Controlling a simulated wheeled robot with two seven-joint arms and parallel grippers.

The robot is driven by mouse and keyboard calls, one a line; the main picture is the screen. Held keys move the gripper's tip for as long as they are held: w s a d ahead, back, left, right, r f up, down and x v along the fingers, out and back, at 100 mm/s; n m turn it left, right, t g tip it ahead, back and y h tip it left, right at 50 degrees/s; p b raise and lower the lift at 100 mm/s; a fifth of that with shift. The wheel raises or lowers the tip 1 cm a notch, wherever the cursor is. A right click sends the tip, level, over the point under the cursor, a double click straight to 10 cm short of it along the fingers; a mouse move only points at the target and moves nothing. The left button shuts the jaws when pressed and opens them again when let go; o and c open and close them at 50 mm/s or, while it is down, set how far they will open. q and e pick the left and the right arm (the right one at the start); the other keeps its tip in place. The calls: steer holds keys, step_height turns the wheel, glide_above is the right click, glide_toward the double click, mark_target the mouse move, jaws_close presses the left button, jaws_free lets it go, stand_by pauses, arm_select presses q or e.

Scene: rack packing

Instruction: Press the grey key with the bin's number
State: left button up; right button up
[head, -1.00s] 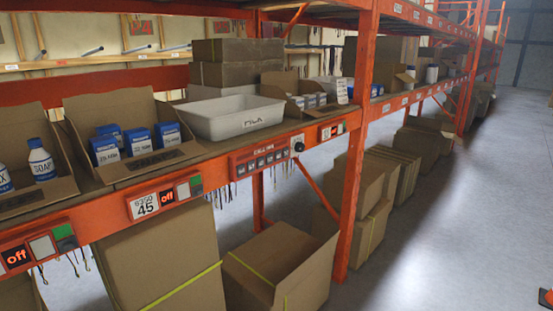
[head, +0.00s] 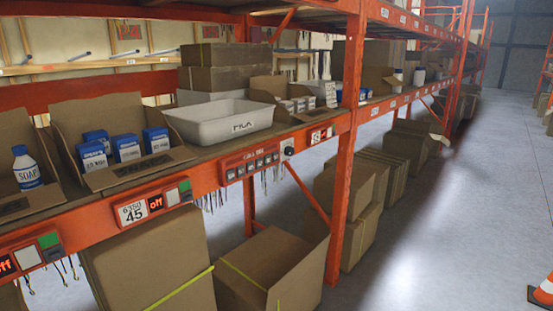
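A red call panel (head: 249,164) with a row of several small dark grey keys sits on the orange shelf beam, below a white bin (head: 217,124). The numbers on its keys are too small to read. A round dial (head: 288,149) is at its right end. Left of it is a module with a label (head: 131,213) reading 6350 and 45, a red "off" display (head: 156,204), a pale grey key (head: 172,198) and a green key (head: 185,186). The white bin has dark lettering on its front, not clearly legible. Neither of my grippers is in view.
A cardboard tray of blue boxes (head: 127,147) and one with a soap bottle (head: 26,168) stand on the shelf. An open carton (head: 272,268) is below the beam. An orange upright (head: 343,200) stands right of the panel. The aisle floor at right is clear except a cone (head: 543,290).

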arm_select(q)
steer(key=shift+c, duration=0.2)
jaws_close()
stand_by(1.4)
